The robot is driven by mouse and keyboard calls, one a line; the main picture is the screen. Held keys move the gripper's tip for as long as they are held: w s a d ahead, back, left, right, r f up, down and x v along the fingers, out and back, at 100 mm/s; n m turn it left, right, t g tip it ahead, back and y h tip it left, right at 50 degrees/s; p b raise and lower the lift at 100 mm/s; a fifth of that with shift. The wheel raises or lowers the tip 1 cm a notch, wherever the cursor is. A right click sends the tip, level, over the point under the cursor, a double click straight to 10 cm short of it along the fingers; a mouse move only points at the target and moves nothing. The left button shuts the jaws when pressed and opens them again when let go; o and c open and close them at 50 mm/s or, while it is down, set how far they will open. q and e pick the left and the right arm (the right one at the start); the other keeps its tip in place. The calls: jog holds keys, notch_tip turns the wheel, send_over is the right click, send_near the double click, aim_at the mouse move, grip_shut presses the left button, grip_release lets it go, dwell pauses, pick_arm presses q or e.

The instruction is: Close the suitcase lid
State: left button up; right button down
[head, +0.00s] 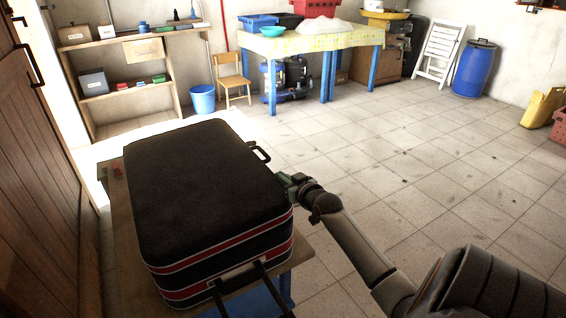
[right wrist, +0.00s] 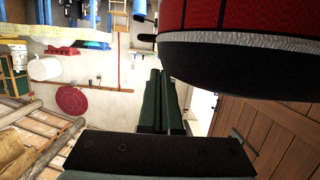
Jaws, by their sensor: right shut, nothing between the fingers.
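The black suitcase (head: 205,185), with red and white stripes, lies flat on a small wooden table (head: 121,215) in the head view. Its lid lies over the base; I cannot tell whether the seam is fully closed. A dark handle (head: 260,152) sticks out on its right side. My right gripper (head: 283,181) is at the suitcase's right side, near the handle; contact is unclear. In the right wrist view my right gripper's dark green fingers (right wrist: 158,78) are together and empty, beside the suitcase (right wrist: 240,65). My left gripper is not in view.
A wooden door (head: 40,170) stands close on the left. Shelves (head: 130,80), a chair (head: 232,78), a blue bucket (head: 203,100) and a table with a yellow cloth (head: 310,42) stand at the back.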

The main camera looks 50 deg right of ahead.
jog(key=shift+s+d+f+b, duration=0.1)
jog(key=shift+f+b, duration=0.05)
jog(key=shift+f, duration=0.4)
jog(key=shift+d+f+b, duration=0.1)
jog(key=shift+f+b, duration=0.05)
jog(key=shift+f, duration=0.4)
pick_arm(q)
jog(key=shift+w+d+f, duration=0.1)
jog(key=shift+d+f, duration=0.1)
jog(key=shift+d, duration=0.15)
pick_arm(e)
jog(key=shift+f+m, duration=0.15)
jog(key=shift+m, duration=0.15)
